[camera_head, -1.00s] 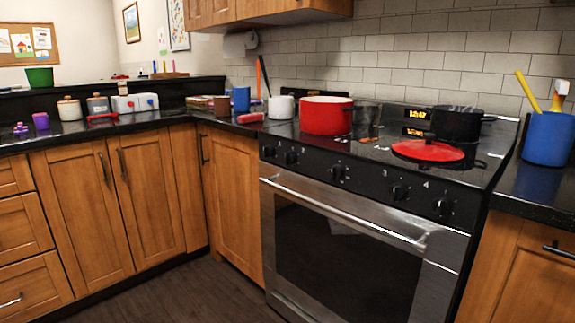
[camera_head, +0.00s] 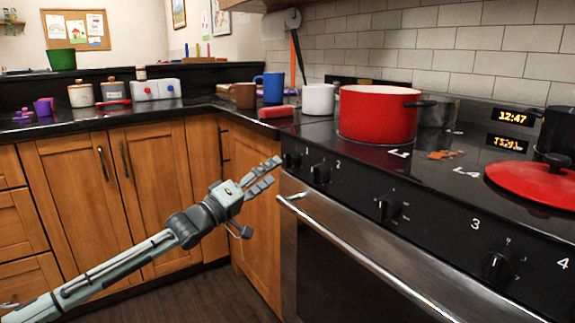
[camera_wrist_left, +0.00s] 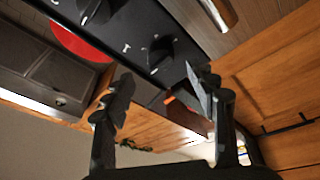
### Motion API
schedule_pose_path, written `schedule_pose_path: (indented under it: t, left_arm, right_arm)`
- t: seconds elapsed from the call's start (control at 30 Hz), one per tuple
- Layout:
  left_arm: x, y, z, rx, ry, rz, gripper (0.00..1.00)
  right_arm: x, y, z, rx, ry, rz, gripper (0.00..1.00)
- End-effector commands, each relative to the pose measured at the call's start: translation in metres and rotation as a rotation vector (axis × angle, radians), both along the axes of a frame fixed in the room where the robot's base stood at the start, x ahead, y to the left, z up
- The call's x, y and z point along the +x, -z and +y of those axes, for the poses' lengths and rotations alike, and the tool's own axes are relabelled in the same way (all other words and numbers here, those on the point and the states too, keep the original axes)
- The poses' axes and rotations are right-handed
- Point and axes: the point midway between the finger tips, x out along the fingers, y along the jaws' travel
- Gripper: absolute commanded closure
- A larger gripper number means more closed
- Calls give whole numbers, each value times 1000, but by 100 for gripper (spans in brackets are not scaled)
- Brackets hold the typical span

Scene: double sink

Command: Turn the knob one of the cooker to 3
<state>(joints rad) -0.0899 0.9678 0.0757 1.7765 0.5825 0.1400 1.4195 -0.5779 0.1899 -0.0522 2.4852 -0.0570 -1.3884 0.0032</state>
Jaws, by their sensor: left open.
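The cooker's black front panel (camera_head: 440,222) carries a row of black knobs. Knob one (camera_head: 291,160) is at its left end, beside the printed 1; in the left wrist view the knob (camera_wrist_left: 161,52) shows beyond and between the fingertips. Its pointer setting is too small to read. My left gripper (camera_head: 262,195) is open and empty, in front of the cabinet just left of the cooker. Its upper fingertip is close to knob one in the head view; no contact shows. My right gripper is not in view.
Knob two (camera_head: 320,173) sits close to the right of knob one. The oven handle (camera_head: 350,235) juts out below the panel. A red pot (camera_head: 378,114) and a red lid (camera_head: 535,184) are on the cooktop. A white mug (camera_head: 318,99) stands on the counter to the left.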

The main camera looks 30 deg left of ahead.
Motion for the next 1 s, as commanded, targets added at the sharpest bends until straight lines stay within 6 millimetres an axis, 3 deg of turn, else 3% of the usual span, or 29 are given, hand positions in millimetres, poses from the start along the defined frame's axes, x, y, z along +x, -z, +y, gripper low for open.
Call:
schedule_pose_path:
  t: [0.2,0.4,0.8,1.0]
  left_arm:
    - [30,-8,-5,2,-1,-3,43]
    - [49,-11,-9,3,-3,1,43]
    - [54,-11,-10,3,-1,3,43]
    - [54,-11,-10,3,-1,3,68]
  right_arm:
    - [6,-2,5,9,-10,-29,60]
    - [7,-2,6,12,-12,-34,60]
    - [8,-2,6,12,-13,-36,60]
    - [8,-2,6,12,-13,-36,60]
